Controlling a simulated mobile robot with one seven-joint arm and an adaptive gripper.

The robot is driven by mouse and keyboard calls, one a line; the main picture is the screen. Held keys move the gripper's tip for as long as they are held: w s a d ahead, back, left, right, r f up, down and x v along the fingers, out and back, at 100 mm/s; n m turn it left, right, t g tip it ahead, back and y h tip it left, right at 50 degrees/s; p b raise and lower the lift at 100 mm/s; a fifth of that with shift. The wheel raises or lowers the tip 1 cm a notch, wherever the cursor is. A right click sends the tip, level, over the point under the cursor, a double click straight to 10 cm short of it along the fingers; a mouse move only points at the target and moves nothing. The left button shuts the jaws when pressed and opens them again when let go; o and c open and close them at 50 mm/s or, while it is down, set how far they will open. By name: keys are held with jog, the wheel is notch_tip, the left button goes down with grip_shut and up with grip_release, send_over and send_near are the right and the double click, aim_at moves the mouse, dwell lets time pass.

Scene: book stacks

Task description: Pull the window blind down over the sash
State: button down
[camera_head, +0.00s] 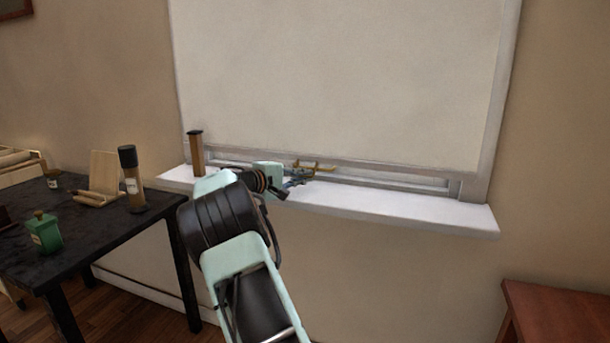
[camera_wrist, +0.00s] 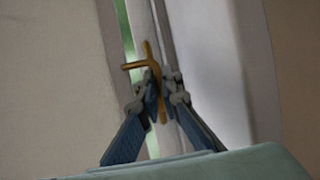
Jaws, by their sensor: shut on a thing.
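The pale beige blind (camera_head: 340,80) is drawn over nearly the whole window in the head view. Its lower edge lies just above the sash's bottom rail (camera_head: 410,183). A brass pull (camera_head: 318,165) sits at that lower edge. My gripper (camera_head: 297,179) reaches in at the sill from the front and is shut on the pull. In the wrist view, the fingertips (camera_wrist: 157,92) close around the brass pull (camera_wrist: 137,65), and the blind (camera_wrist: 60,60) fills the left side. A thin green strip shows beside its edge. The fingers hide part of the pull.
The white sill (camera_head: 400,211) runs below my gripper. A small upright block with a dark top (camera_head: 196,152) stands at its left end. A black table (camera_head: 100,225) with a brown bottle (camera_head: 132,180) and a green jar (camera_head: 44,232) is at left. A reddish-brown table (camera_head: 560,310) is lower right.

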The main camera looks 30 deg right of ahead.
jog(key=c, duration=2.1)
grip_release()
jog(key=shift+r, duration=0.1)
jog(key=v, duration=1.2)
